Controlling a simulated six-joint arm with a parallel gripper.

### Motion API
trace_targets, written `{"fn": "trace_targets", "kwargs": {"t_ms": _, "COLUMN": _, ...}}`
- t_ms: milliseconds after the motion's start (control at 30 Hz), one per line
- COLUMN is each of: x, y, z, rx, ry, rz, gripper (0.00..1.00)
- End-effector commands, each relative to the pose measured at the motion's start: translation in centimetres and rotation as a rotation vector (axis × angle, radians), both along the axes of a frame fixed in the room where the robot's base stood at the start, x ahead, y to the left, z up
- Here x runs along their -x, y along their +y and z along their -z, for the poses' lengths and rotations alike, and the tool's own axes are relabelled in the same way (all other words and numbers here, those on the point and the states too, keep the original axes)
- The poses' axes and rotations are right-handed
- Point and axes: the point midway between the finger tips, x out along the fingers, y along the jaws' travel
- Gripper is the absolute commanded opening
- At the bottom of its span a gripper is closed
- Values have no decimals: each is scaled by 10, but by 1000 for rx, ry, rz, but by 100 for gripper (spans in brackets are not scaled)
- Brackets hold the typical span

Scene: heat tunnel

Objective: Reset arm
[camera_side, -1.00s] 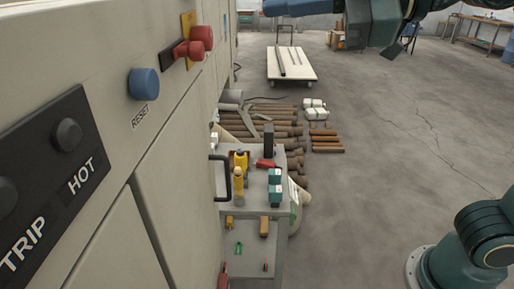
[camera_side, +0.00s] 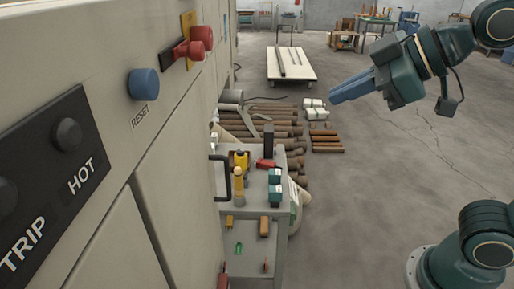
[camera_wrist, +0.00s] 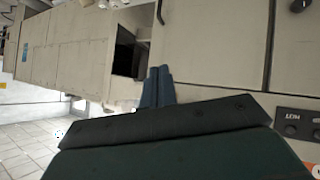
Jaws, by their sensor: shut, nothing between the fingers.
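My gripper (camera_side: 352,89) is shut and empty, held in free air at the upper right of the side view, its blue fingers pointing left towards the machine. In the wrist view my shut fingers (camera_wrist: 157,86) point at the beige machine front. The blue RESET button (camera_side: 144,84) is on the beige machine panel (camera_side: 165,140) at the left, well apart from my gripper. A red knob-ended lever (camera_side: 195,46) on a yellow plate is above it to the right. A black plate (camera_side: 55,175) marked TRIP and HOT is at the far left.
A grey cart (camera_side: 240,206) with bottles and small boxes stands against the machine. Rusty pipes (camera_side: 275,118) lie on the floor behind it, and a white flat trolley (camera_side: 291,66) stands farther back. The floor at the right is open. A dark opening (camera_wrist: 130,53) shows in the wrist view.

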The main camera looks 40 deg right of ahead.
Motion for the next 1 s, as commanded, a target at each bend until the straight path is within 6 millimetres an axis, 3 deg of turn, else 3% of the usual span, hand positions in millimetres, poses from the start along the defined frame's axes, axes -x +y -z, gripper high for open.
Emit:
{"fn": "trace_targets", "kwargs": {"t_ms": 33, "x": 9, "y": -17, "z": 16, "rx": -24, "ry": 71, "rz": 84, "gripper": 0}}
{"fn": "trace_targets", "kwargs": {"t_ms": 200, "x": 46, "y": -55, "z": 62, "rx": -108, "ry": 286, "rz": 340, "gripper": 0}}
{"fn": "trace_targets", "kwargs": {"t_ms": 400, "x": 78, "y": -76, "z": 91, "rx": -174, "ry": 431, "rz": 535, "gripper": 0}}
{"fn": "trace_targets", "kwargs": {"t_ms": 1000, "x": 86, "y": -79, "z": 98, "rx": -190, "ry": 467, "rz": 582, "gripper": 0}}
